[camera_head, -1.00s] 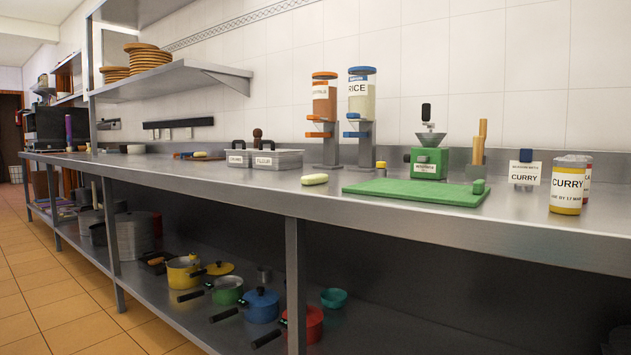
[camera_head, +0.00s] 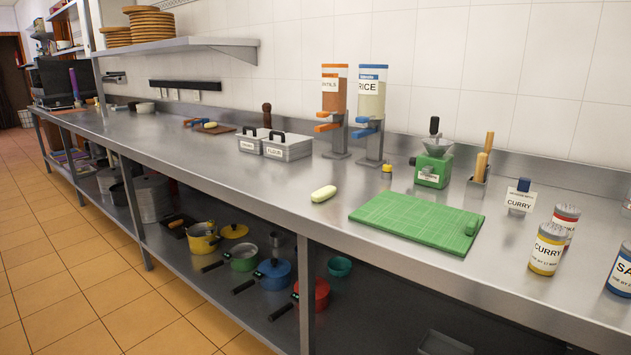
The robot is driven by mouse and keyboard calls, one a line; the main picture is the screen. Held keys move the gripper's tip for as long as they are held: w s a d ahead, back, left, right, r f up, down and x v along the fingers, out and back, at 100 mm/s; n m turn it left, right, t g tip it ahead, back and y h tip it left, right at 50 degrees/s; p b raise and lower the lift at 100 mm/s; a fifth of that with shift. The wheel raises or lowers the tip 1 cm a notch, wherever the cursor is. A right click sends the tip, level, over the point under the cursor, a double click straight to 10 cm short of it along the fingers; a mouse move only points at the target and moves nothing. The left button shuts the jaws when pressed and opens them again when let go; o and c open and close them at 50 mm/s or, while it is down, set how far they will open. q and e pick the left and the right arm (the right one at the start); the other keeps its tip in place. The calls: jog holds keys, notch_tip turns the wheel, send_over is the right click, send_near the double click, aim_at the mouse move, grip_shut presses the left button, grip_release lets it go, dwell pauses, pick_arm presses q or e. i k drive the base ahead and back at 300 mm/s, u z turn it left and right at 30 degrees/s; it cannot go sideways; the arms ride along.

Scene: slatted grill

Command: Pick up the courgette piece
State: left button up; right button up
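I cannot tell which from this view. Neither of my grippers shows in the picture.
Behind the board stand two dispensers (camera_head: 371,105), a green grinder (camera_head: 433,165) and a holder with a wooden tool (camera_head: 480,165). Curry jars (camera_head: 546,249) stand to the right. Two lidded metal boxes (camera_head: 288,147) are farther left. The counter's front strip (camera_head: 250,185) is clear.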

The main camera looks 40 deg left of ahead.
aim_at(326, 192)
jog(key=u, duration=2.7)
jog(key=i, duration=3.45)
jog(key=z, duration=2.85)
